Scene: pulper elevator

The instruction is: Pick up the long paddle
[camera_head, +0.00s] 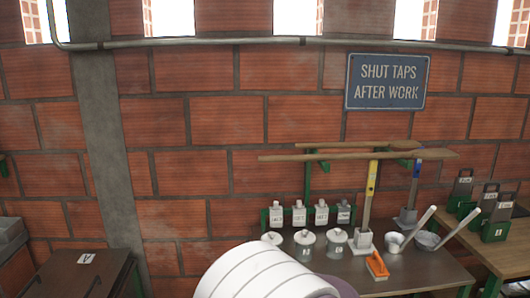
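Two long brown wooden paddles lie level, high above the bench against the brick wall. The nearer paddle (330,156) looks longer, with a wider end at the right. The farther paddle (350,144) is just behind and above it and looks shorter. An upright yellow-and-grey stand (368,195) is under the nearer one, and a blue-and-grey stand (412,190) is farther right. I cannot tell exactly how the paddles are supported. Neither of my grippers is in view.
The bench (385,285) carries several labelled bottles (299,213), lidded pots (305,245), an orange brush (377,265) and metal scoops (396,242). A dark cabinet (85,270) is at left. A white rounded part of mine blocks the bottom middle.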

